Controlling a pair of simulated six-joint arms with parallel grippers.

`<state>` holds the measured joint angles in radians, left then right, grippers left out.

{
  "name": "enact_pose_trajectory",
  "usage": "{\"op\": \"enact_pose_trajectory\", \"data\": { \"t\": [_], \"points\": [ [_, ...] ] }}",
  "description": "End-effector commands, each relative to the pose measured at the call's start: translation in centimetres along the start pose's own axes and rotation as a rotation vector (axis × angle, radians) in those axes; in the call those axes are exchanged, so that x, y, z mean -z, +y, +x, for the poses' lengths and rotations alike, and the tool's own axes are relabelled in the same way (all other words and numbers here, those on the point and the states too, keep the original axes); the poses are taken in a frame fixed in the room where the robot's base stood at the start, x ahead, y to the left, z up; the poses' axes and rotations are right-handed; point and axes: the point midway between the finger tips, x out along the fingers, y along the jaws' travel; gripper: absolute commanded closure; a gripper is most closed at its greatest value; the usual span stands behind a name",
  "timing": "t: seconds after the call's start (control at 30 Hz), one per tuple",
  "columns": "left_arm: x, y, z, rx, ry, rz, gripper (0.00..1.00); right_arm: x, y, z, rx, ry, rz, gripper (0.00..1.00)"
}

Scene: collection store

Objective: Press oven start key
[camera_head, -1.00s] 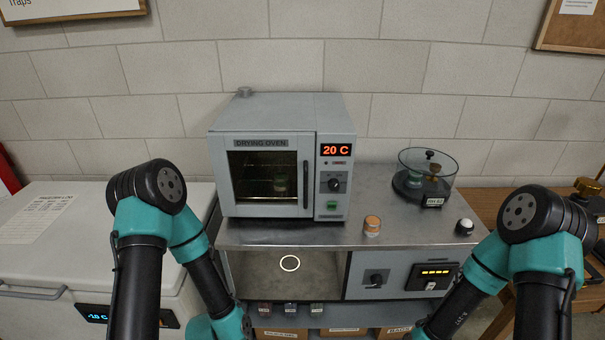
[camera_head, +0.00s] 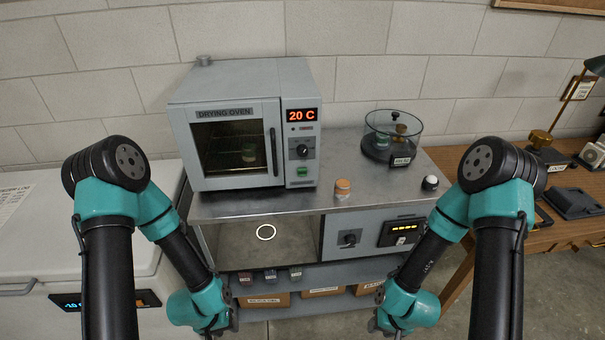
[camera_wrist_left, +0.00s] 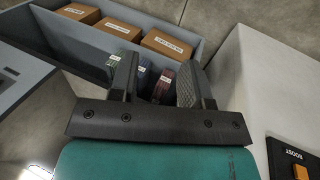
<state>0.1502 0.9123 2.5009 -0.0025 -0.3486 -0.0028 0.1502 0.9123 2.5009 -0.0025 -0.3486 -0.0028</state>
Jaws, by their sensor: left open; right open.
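The drying oven (camera_head: 225,118) stands on the metal bench top at the left, its door shut. Its red display (camera_head: 302,115) reads 20 C. Below it are a dark knob (camera_head: 302,151) and a green key (camera_head: 302,171), which looks like the start key; its lettering is too small to read. My left gripper is largely cut off by the bottom edge of the head view, well below the oven; in the left wrist view (camera_wrist_left: 157,78) its fingers are apart and empty. My right gripper (camera_head: 384,330) is low at the bottom edge, away from the oven, its fingertips hardly showing.
An orange-capped jar (camera_head: 343,188), a white-topped round item (camera_head: 430,183) and a glass desiccator (camera_head: 392,140) stand right of the oven. Small boxes (camera_wrist_left: 123,28) and jars (camera_wrist_left: 163,82) sit on the shelf below. A white chest (camera_head: 100,230) is at left, a wooden desk (camera_head: 530,220) at right.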

Motion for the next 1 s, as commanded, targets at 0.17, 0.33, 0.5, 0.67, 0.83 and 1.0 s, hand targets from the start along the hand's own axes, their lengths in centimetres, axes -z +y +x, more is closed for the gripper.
{"op": "enact_pose_trajectory", "data": {
  "t": [0.17, 0.33, 0.5, 0.67, 0.83, 1.0],
  "points": [
    [0.00, 0.00, 0.00, 0.000, 0.000, 0.000, 0.73, 0.00, 0.00, 0.00, 0.000, 0.000, 0.000, 0.57],
    [0.00, 0.00, 0.00, 0.000, 0.000, 0.000, 0.90, 0.00, 0.00, 0.00, 0.000, 0.000, 0.000, 0.57],
    [0.00, 0.00, 0.00, 0.000, 0.000, 0.000, 1.00, 0.00, 0.00, 0.00, 0.000, 0.000, 0.000, 0.57],
    [0.00, 0.00, 0.00, 0.000, 0.000, 0.000, 1.00, 0.00, 0.00, 0.00, 0.000, 0.000, 0.000, 0.57],
    [0.00, 0.00, 0.00, 0.000, 0.000, 0.000, 1.00, 0.00, 0.00, 0.00, 0.000, 0.000, 0.000, 0.57],
    [0.00, 0.00, 0.00, 0.000, 0.000, 0.000, 1.00, 0.00, 0.00, 0.00, 0.000, 0.000, 0.000, 0.57]
  ]
}}
